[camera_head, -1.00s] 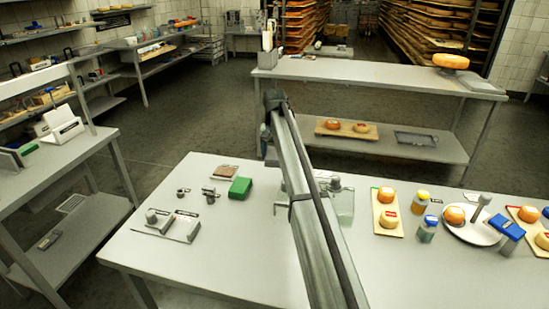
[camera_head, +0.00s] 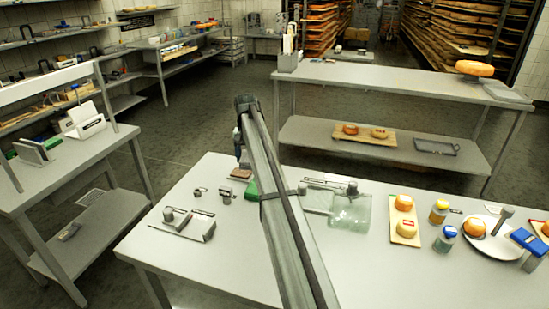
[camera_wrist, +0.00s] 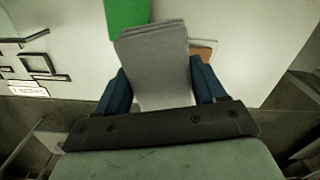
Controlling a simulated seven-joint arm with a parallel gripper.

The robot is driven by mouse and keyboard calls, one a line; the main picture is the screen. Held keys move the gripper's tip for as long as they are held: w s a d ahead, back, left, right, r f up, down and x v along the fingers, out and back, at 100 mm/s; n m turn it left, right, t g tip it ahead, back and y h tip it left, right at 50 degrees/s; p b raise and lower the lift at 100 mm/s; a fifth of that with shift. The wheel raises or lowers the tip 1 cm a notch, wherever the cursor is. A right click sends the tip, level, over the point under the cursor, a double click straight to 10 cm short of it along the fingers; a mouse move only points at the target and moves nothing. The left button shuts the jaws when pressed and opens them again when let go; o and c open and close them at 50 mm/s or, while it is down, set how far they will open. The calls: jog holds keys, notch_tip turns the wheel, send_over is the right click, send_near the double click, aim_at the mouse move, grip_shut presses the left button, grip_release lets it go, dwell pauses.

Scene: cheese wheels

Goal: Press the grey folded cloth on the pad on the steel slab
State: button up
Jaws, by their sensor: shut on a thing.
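In the wrist view my gripper (camera_wrist: 160,78) is shut on the grey folded cloth (camera_wrist: 154,45), which stands out between the two blue fingers. In the head view my forearm hides the gripper and the cloth, around the back left part of the table. A flat steel slab (camera_head: 200,231) lies at the table's front left, with a small grey round piece and a grey block on it. I cannot tell whether the block is the pad.
A green block (camera_wrist: 125,14) is close beside the cloth; it also shows in the head view (camera_head: 251,192). A brown piece (camera_head: 241,174) lies behind it. Small metal parts (camera_head: 224,194) lie to the left. A glass board (camera_head: 352,212) and cheeses (camera_head: 404,203) stand to the right.

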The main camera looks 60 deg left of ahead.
send_over(241, 172)
jog(key=shift+a+f+m, duration=0.1)
jog(key=shift+f+m, duration=0.05)
jog(key=shift+m, duration=0.65)
jog(key=shift+f, duration=0.1)
jog(key=shift+w+f, duration=0.1)
jog(key=shift+f, duration=2.7)
jog(key=shift+f, duration=0.55)
notch_tip(241, 172, up, 7)
dwell(0.3)
